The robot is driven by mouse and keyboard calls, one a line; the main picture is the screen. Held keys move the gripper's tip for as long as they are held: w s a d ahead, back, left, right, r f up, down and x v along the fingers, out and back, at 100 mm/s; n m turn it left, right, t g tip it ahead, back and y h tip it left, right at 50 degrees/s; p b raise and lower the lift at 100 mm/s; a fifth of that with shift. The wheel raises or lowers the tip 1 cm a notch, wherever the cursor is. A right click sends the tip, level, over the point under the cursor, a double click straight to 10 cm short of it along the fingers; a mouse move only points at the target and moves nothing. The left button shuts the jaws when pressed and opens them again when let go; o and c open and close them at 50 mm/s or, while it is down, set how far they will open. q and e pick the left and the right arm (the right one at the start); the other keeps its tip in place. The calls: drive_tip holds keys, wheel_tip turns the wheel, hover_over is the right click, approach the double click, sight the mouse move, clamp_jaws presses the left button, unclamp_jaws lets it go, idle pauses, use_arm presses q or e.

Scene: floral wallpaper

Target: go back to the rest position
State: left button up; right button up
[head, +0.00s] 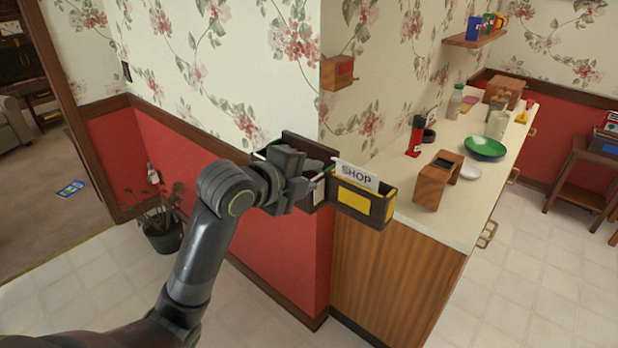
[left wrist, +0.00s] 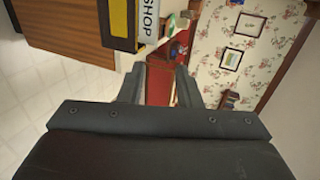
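My left gripper (head: 312,182) is in the middle of the head view, in front of the wall corner. In the left wrist view my left gripper (left wrist: 161,74) has its two fingers apart, with nothing between them. Beside it is a dark holder (head: 374,212) with a yellow panel and a white SHOP card (head: 357,176). The gripper overlaps the holder's left part in the head view, and I cannot tell whether they touch. My right gripper is not in view.
A potted plant (head: 163,232) stands on the floor at left. Tiled floor is open at lower right.

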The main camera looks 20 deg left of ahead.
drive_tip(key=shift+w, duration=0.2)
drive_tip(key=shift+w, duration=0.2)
